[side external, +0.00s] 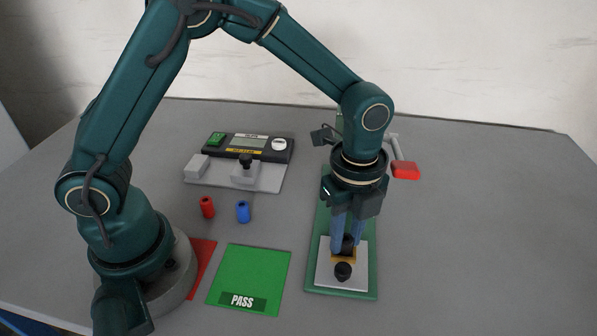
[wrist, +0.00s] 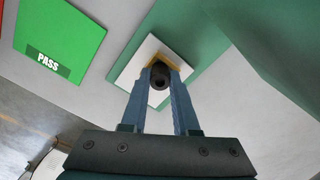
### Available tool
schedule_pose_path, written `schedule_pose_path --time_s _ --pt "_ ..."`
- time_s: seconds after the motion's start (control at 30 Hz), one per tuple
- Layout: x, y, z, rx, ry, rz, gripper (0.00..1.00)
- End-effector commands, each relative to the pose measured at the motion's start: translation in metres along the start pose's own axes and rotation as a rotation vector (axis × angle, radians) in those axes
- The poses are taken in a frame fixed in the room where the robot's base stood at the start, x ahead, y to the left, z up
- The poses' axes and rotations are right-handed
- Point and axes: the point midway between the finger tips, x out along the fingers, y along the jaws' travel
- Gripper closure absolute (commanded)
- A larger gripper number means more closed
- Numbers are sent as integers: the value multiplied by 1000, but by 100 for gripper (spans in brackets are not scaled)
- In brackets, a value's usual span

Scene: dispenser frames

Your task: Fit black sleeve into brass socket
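The black sleeve (side external: 348,243) is upright between the blue fingertips of my gripper (side external: 347,236), which are closed on its sides. In the wrist view the sleeve (wrist: 160,76) shows its open dark bore between my gripper's fingertips (wrist: 161,80). The brass socket (side external: 343,258) sits on a white plate (side external: 326,276), directly beneath the sleeve. A strip of the brass socket (wrist: 165,61) shows behind the sleeve in the wrist view. The fingers hide the sleeve's lower end, so I cannot tell whether it is inside the socket or just above it.
The green base (side external: 314,232) runs back to a red-handled clamp (side external: 405,170). A red sleeve (side external: 207,207), a blue sleeve (side external: 243,211), a green PASS pad (side external: 251,270) and a gauge station (side external: 262,177) lie left. The right side is clear.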

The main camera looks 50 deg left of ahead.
Motion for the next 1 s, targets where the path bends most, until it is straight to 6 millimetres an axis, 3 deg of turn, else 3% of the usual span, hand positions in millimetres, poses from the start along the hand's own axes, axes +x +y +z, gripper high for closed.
schedule_pose_path --time_s 0.03,0.07,0.47,0.57,1.0 --pt "0 0 0 0 0 0 53" --pt "0 0 0 0 0 0 42" --pt "-5 0 0 0 0 -2 42" --pt "-17 -1 0 0 1 -5 42" --pt "-103 -1 0 0 1 -4 42"
